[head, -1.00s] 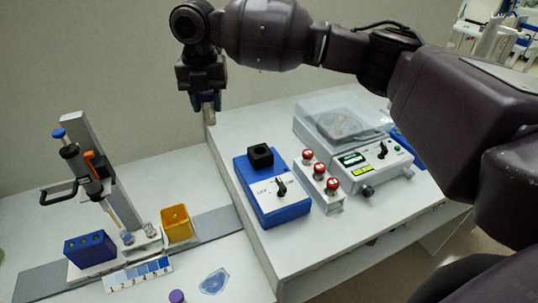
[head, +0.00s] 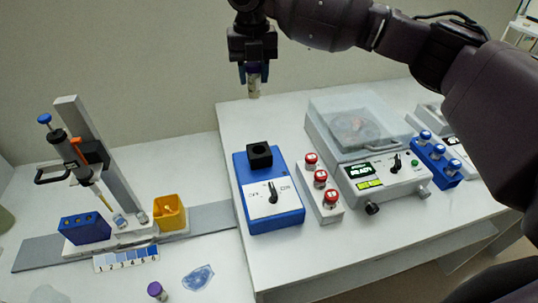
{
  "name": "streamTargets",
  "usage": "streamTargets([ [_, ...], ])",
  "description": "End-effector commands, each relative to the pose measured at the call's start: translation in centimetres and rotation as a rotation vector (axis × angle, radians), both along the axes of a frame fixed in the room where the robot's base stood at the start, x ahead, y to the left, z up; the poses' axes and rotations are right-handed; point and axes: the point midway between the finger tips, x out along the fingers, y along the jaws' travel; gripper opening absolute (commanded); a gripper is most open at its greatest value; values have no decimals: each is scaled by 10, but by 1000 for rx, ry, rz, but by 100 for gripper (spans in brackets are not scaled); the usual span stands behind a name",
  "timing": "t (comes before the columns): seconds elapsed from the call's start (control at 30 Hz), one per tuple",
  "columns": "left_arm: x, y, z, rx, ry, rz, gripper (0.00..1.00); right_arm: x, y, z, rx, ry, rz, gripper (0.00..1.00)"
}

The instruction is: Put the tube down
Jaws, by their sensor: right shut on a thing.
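My right gripper (head: 254,71) hangs at the top, fingers pointing down, shut on a clear tube (head: 254,88) with a purple top between the fingers. The tube is upright, above the back left part of the raised white bench and behind the blue mixer (head: 272,215) with its black cup (head: 259,155). My left gripper is out of view. Another purple-capped tube (head: 157,291) is on the lower bench at the front. A grey rack (head: 326,206) holds red-capped tubes, and a blue rack (head: 436,165) holds blue-capped tubes.
A clear-lidded machine (head: 365,150) with a dial and display stands on the raised bench (head: 330,268). On the lower bench are a pipette stand (head: 97,160), a blue block with holes (head: 86,230), a yellow bin (head: 170,212), a numbered strip (head: 127,258) and a clear blue piece (head: 198,278).

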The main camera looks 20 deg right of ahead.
Motion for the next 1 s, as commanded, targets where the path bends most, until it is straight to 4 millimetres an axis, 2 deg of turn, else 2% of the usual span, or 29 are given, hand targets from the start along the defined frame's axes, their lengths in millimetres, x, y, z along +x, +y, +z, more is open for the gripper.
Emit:
streamTargets([
  [0.2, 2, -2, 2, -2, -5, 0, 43, -3, -4, -1, 0, 0, 105, 9],
  [0.33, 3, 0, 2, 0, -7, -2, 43, -3, -4, -13, 0, 3, 122, 9],
  [0.8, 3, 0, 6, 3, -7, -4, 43, -3, -4, -112, 0, 3, 121, 9],
  [1.0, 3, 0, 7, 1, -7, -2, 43, -3, -4, -138, 0, 1, 120, 9],
])
